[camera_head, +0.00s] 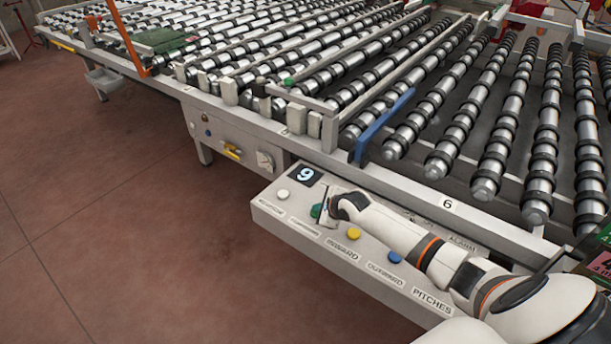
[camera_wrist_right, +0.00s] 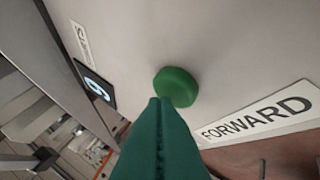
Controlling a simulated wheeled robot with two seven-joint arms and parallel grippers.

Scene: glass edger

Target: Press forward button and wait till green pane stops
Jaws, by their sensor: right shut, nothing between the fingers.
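The green button (camera_head: 315,211) sits on the pale control panel (camera_head: 262,209), between a white and a yellow button. In the wrist view the round green button (camera_wrist_right: 175,87) is beside the FORWARD label (camera_wrist_right: 258,117). My right gripper (camera_head: 325,209) is shut and empty, with its tips (camera_wrist_right: 160,101) right at the button's edge. I cannot tell whether they touch it or whether the button is pressed in. A flat dark green pane (camera_head: 160,38) lies on the rollers at the far left. My left gripper is not in view.
The panel also has a white button (camera_head: 282,193), a yellow button (camera_head: 354,233), a blue button (camera_head: 394,257) and a display reading 9 (camera_head: 306,174). The roller conveyor (camera_head: 450,203) rises just behind the panel. Open red floor (camera_head: 130,200) lies to the left.

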